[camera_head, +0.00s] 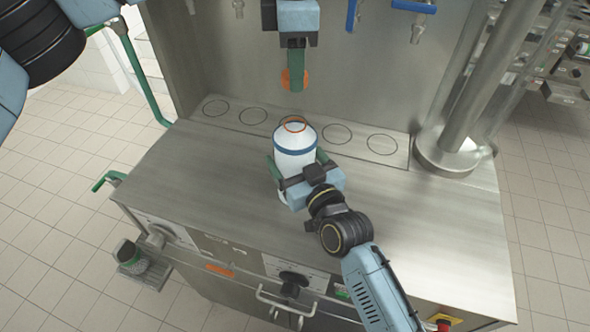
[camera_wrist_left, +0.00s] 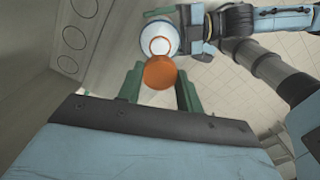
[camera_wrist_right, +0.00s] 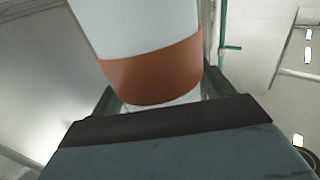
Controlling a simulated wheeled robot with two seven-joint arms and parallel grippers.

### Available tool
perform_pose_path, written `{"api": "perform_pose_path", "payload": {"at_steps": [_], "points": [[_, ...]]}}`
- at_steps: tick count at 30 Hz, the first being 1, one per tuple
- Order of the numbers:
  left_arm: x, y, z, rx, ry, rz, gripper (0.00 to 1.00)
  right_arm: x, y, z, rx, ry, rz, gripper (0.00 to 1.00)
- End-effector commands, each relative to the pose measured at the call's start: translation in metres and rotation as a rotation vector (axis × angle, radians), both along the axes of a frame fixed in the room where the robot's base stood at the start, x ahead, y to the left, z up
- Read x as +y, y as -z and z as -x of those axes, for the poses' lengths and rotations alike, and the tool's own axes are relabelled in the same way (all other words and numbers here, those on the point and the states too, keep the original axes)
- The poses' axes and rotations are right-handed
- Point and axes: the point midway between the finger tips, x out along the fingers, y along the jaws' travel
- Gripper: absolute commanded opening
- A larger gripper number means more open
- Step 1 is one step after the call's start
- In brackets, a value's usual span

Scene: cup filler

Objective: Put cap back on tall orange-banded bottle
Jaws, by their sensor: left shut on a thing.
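The tall bottle (camera_head: 294,154) is white with a blue ring near its shoulder and an orange mouth, uncapped. In the right wrist view its orange band (camera_wrist_right: 155,75) shows close up. My right gripper (camera_head: 299,163) has its fingers on both sides of the bottle and appears closed on it. My left gripper (camera_head: 295,78) is shut on the round orange cap (camera_wrist_left: 159,72), pointing down. In the head view the cap (camera_head: 287,79) appears above and behind the bottle mouth. In the left wrist view the cap overlaps the near edge of the bottle (camera_wrist_left: 159,28).
The steel counter (camera_head: 190,170) is mostly clear, with a row of marked circles (camera_head: 337,133) along its back. Taps (camera_head: 418,28) hang on the back panel. A thick steel post (camera_head: 480,90) stands at the right.

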Motion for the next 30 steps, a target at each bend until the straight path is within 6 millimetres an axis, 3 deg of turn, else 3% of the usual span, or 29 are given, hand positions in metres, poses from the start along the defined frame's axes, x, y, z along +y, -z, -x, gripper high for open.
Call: {"api": "perform_pose_path", "payload": {"at_steps": [2, 9, 14, 24, 30], "points": [[0.0, 0.0, 0.0, 0.0, 0.0, 0.0, 0.15, 0.0, 0.0, 0.0, 0.0, 0.0, 0.0, 0.69], [0.0, 0.0, 0.0, 0.0, 0.0, 0.0, 0.15, 0.0, 0.0, 0.0, 0.0, 0.0, 0.0, 0.37], [0.0, 0.006, 0.0, 0.002, 0.0, -0.001, 0.15, 0.0, 0.0, 0.0, 0.0, 0.0, 0.0, 0.36], [-0.001, 0.05, 0.0, 0.001, 0.0, -0.002, 0.15, 0.0, 0.0, 0.0, 0.001, 0.0, 0.0, 0.36], [-0.001, 0.05, 0.0, 0.0, 0.0, -0.001, 0.15, 0.0, 0.0, 0.0, 0.001, 0.0, 0.0, 0.36]]}}
